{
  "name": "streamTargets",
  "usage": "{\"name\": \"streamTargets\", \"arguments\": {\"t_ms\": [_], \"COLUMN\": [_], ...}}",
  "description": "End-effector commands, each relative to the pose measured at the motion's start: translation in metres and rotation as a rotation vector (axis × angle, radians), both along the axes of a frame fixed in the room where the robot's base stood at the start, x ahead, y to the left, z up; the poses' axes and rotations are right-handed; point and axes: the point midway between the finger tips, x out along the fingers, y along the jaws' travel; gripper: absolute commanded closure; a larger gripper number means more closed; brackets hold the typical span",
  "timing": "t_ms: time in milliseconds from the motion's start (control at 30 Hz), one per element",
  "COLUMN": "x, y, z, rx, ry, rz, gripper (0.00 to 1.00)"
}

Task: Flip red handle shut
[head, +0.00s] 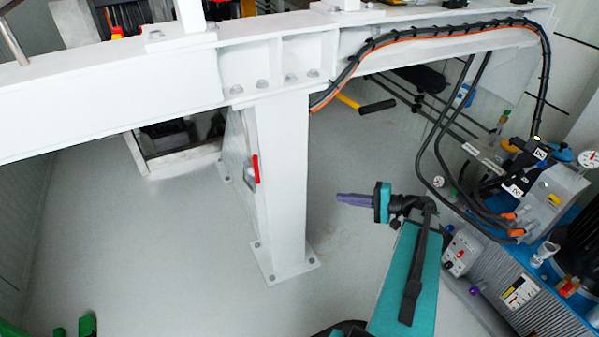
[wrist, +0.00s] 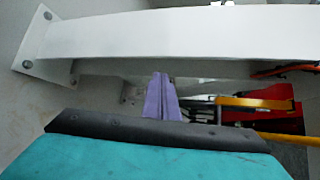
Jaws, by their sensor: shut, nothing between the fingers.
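The red handle (head: 255,169) is on a grey box fixed to the left side of the white column (head: 282,180) in the head view. It stands roughly upright, tilted slightly. My gripper (head: 338,198) has purple fingers, shut and empty, pointing left toward the column. It is to the right of the column and apart from the handle. In the wrist view the purple fingers (wrist: 160,82) are together in front of the white column (wrist: 170,38), which lies sideways across the picture. I cannot make out the handle in the wrist view.
A white beam (head: 110,95) runs across the top on the column. The column's bolted foot (head: 285,268) is on the grey floor. Hoses (head: 440,125) and a blue hydraulic unit (head: 530,290) are at the right. Open floor (head: 120,240) lies left of the column. A yellow bar (wrist: 255,103) shows in the wrist view.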

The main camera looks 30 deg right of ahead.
Motion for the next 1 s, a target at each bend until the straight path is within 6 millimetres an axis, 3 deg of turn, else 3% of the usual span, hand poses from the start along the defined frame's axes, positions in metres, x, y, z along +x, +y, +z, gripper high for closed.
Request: {"name": "streamTargets", "arguments": {"t_ms": [33, 300, 500, 700, 1000], "x": [-0.004, -0.04, -0.075, -0.098, -0.103], "y": [-0.022, -0.12, -0.181, -0.213, -0.218], "z": [0.023, 0.105, 0.16, 0.189, 0.192], "rx": [-0.003, -0.026, -0.051, -0.067, -0.07], "ry": [-0.023, -0.148, -0.229, -0.276, -0.285], "rz": [-0.038, -0.222, -0.342, -0.409, -0.421], "gripper": [1.0, 1.0, 1.0, 1.0, 1.0]}}
